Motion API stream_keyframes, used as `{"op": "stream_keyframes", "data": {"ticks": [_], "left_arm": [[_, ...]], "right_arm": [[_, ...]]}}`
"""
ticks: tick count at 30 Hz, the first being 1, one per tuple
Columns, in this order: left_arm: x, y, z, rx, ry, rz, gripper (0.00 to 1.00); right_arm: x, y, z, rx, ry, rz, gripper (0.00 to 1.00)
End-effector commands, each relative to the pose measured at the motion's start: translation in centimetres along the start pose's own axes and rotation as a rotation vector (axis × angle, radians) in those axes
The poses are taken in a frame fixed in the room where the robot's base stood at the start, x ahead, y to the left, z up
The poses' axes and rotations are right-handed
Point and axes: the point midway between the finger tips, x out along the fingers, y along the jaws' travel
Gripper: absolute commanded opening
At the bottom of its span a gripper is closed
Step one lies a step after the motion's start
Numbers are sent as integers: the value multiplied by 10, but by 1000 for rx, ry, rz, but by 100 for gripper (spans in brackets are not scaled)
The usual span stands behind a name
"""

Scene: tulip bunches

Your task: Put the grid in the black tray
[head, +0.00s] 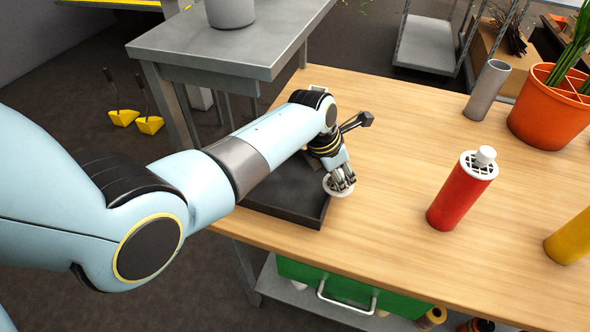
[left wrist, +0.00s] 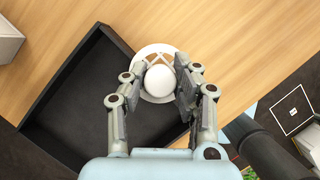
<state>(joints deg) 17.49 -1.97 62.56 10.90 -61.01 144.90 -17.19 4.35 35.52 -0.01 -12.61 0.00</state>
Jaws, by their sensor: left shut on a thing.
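A white round grid (head: 341,188) with a white knob (left wrist: 160,80) is in my left gripper (head: 340,176). The gripper is shut on the knob, and the slotted disc shows beyond the fingers. The black tray (head: 290,216) lies on the wooden table, partly hidden by my left arm. The held grid is at the tray's right edge in the head view. In the left wrist view the disc overlaps the rim of the tray (left wrist: 95,45); its height above it is hard to tell. My right gripper is not in view.
A red canister (head: 459,200) with a similar white grid (head: 478,166) on top stands right of the tray. A yellow canister (head: 572,240), an orange pot (head: 547,110) and a grey tube (head: 487,90) stand farther right. Bare tabletop lies between tray and red canister.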

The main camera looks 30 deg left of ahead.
Motion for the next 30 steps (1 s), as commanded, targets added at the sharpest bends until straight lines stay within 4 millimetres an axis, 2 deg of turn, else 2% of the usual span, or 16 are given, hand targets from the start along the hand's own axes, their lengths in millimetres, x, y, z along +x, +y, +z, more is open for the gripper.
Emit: {"op": "stream_keyframes", "data": {"ticks": [1,6,12,17,25,30], "left_arm": [[-4,12,-12,0,3,4,6],[-15,46,-44,1,2,4,6],[-25,69,-64,1,0,0,6],[-24,71,-68,2,-1,-2,6],[4,71,-80,1,0,-1,6],[7,71,-81,1,1,-2,6]], "right_arm": [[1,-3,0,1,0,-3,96],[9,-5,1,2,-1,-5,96],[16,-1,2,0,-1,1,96],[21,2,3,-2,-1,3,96],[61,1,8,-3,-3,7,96],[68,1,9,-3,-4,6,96]]}}
